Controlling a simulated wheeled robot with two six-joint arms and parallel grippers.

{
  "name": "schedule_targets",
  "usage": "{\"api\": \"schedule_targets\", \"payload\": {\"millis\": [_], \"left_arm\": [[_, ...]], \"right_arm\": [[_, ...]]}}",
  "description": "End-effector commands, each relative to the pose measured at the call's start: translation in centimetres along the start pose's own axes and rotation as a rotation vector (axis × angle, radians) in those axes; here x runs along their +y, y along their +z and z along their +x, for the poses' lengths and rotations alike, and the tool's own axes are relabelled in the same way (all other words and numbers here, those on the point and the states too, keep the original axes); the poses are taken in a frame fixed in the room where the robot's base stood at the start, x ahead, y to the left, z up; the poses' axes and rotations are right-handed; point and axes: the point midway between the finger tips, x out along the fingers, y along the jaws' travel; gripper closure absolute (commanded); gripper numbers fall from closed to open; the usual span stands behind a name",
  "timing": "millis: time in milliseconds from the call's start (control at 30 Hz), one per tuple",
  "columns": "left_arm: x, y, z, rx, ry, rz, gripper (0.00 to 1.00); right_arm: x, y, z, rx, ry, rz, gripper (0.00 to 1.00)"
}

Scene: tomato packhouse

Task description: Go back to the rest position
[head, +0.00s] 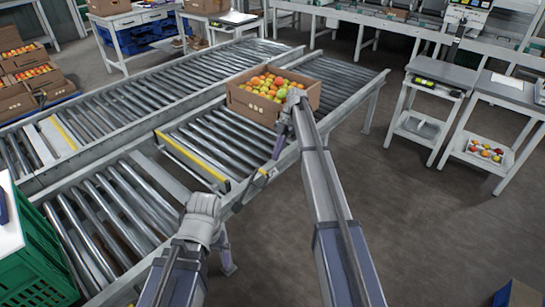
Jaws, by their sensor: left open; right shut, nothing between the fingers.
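My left gripper (202,207) is low in the middle of the head view, above the near edge of the roller conveyor (245,186). It is open, and its fingertips are hard to make out. My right arm reaches far forward, and its gripper (281,138) is at the right front corner of a cardboard box (252,107) of red, orange and green tomatoes. The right gripper is shut with nothing in it. I cannot tell whether it touches the box. The box stands upright on the rollers.
A green crate (38,262) stands at the lower left. Tomato boxes (35,88) are stacked at the far left. On the right, a small table (435,78) and a bench with a tray of tomatoes (486,152) stand apart. The floor (420,220) between is clear.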

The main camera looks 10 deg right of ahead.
Motion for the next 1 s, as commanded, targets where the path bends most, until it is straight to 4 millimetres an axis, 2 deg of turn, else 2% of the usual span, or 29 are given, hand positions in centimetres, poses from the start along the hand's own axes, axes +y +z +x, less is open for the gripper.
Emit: {"api": "schedule_targets", "payload": {"millis": [333,400,467,567,700,767,1000], "left_arm": [[0.0,0.0,-0.1,0.0,0.0,0.0,0.0],[-0.1,0.0,-0.5,0.0,0.0,0.0,0.0],[-0.1,0.1,-1.4,0.0,0.0,0.0,0.0],[-0.4,0.2,-3.7,0.0,0.0,0.0,0.0],[-0.8,0.5,-7.8,0.0,0.0,0.0,0.0],[-0.9,0.6,-9.4,0.0,0.0,0.0,0.0],[-1.5,0.9,-15.7,0.0,0.0,-0.001,0.0]], "right_arm": [[0.0,-0.2,0.0,0.0,0.0,0.0,1.0],[-0.2,-0.9,0.0,-0.005,-0.003,0.017,1.0],[-0.4,-2.5,0.1,-0.018,-0.01,0.062,1.0],[-1.4,-7.0,0.5,-0.062,-0.029,0.21,1.0],[-3.4,-14.9,1.2,-0.165,-0.035,0.515,1.0],[-4.5,-17.9,1.5,-0.213,-0.024,0.651,1.0],[-10.0,-29.1,1.6,-0.391,0.106,1.17,1.0]]}}
